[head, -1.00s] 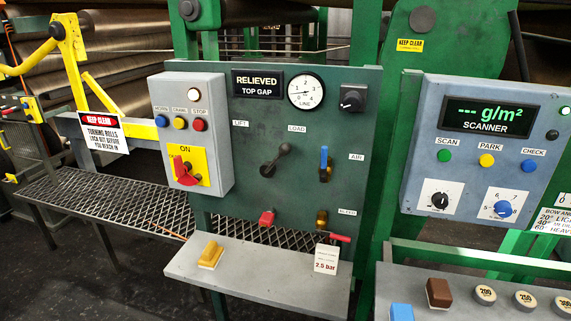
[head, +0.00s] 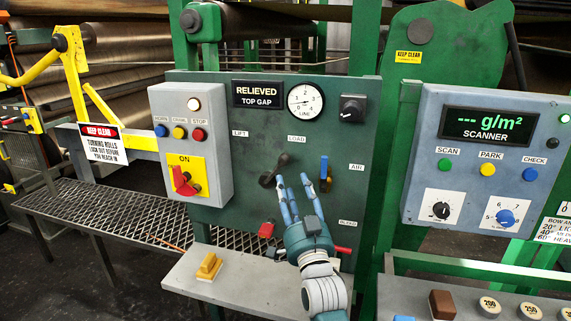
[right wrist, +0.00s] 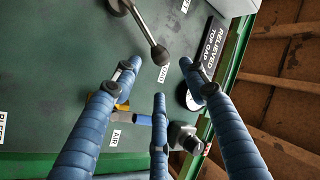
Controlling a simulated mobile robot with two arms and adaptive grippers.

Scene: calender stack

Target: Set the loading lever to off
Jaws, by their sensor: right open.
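The loading lever (head: 273,174) is a dark lever with a round knob on the green panel (head: 235,130), between the LIFT and LOAD labels. It tilts up and right, its knob towards LOAD. In the right wrist view its ball knob (right wrist: 159,55) and shaft show beyond my fingers. My right gripper (head: 293,183) is open and empty, its fingers pointing up just right of and below the lever. No contact with the lever can be made out. The right wrist view shows its spread fingers (right wrist: 158,78) around the LOAD label side. My left gripper is out of view.
A blue AIR lever (head: 324,168) stands close right of my fingers. The grey box (head: 210,105) with a red ON switch (head: 182,180) is left; a shelf (head: 235,280) juts out below. The gauge (head: 306,101) is above.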

